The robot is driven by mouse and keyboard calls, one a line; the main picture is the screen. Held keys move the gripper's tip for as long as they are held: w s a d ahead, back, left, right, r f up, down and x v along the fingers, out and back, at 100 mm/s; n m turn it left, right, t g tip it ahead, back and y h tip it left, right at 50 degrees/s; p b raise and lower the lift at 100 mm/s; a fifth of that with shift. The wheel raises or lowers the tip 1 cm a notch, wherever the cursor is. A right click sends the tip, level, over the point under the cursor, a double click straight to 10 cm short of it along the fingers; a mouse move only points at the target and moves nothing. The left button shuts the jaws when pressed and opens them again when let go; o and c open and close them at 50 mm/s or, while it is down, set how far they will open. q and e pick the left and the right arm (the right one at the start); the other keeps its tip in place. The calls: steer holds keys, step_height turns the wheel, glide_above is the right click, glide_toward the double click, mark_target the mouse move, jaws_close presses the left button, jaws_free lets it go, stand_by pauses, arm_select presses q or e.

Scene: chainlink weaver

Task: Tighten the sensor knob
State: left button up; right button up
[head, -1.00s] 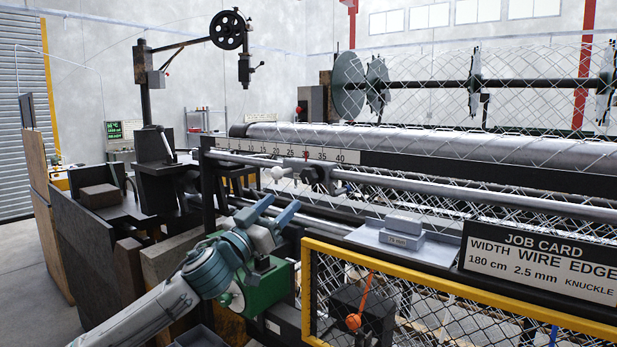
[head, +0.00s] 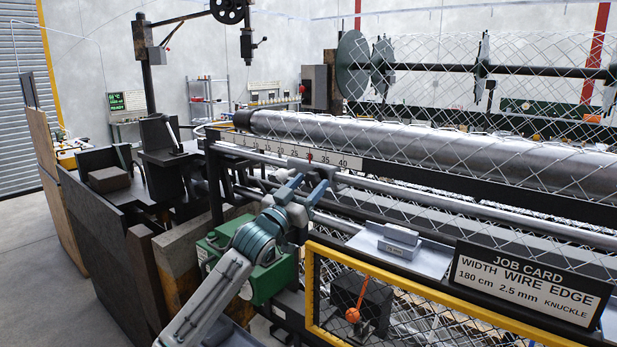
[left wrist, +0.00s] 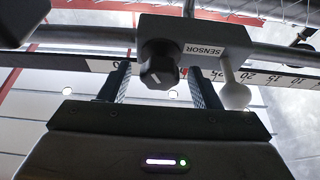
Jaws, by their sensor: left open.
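The sensor knob (left wrist: 160,68) is dark and ribbed with a white mark on its face. It sits on a grey block labelled SENSOR (left wrist: 222,40), mounted on the rail. My left gripper (left wrist: 159,78) is open, with one finger on each side of the knob and gaps showing between fingers and knob. In the head view my left gripper (head: 307,187) reaches up to the sensor block (head: 322,168) just below the scale; the knob cannot be made out there. My right gripper is not in view.
A white ball-ended lever (left wrist: 235,95) hangs from the block near one finger. The numbered scale (head: 290,153) runs behind it. Below are a green box (head: 270,278), a yellow-framed mesh guard (head: 400,318), a tray with grey blocks (head: 395,240) and a job card (head: 522,285).

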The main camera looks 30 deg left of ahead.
arm_select(q)
steer(key=shift+w, duration=0.1)
steer(key=c, duration=1)
